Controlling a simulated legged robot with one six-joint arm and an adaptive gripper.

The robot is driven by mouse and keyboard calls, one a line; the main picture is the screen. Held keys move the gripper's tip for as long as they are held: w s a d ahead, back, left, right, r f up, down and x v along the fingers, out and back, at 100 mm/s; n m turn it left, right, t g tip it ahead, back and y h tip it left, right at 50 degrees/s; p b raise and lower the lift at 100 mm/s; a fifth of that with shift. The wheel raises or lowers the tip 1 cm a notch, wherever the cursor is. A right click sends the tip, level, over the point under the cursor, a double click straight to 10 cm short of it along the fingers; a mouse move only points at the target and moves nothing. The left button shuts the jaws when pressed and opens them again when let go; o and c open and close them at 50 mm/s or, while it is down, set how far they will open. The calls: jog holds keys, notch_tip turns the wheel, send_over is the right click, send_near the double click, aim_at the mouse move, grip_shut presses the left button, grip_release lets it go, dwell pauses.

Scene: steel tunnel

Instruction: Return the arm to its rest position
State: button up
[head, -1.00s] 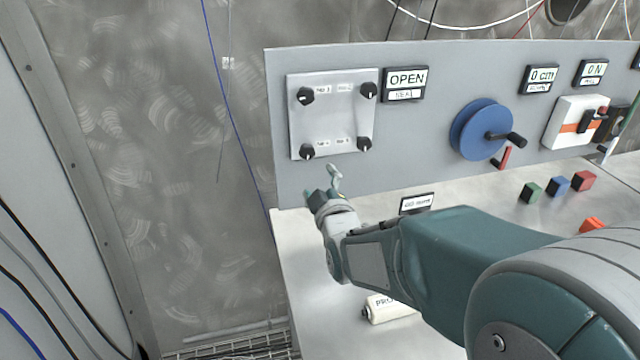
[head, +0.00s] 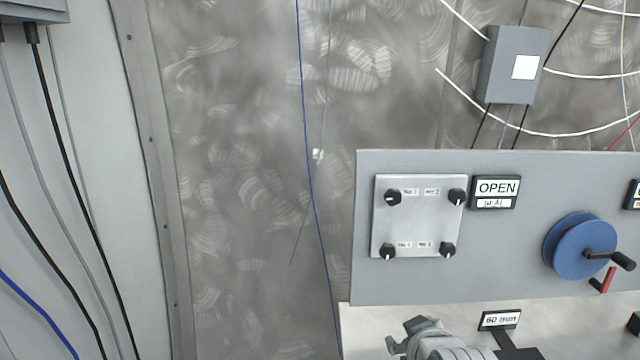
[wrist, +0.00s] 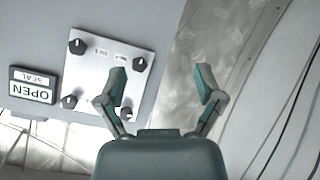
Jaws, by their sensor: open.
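My gripper (wrist: 162,85) is open in the wrist view, its two fingers spread apart with nothing between them. Part of my gripper and wrist (head: 425,335) shows at the bottom edge of the head view, below the panel. The knob plate (head: 418,217), with several black knobs, is on the grey panel above it. In the wrist view the knob plate (wrist: 112,58) appears upside down at the left, and the left finger overlaps its edge in the picture. Most of my arm is outside the head view.
The grey panel (head: 530,230) also carries an OPEN sign (head: 496,190) and a blue handwheel (head: 578,246) with a crank. A small "60 mm" sign (head: 501,319) stands below. A grey junction box (head: 515,65) hangs on the wall. Cables run down the left wall.

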jog(key=s+f+m+g, duration=0.1)
jog(key=s+m+g, duration=0.3)
jog(key=s, duration=1.1)
jog(key=shift+s+f+m+g, duration=0.15)
jog(key=shift+s+m+g, duration=0.2)
jog(key=shift+g, duration=0.75)
jog(key=shift+w, duration=0.1)
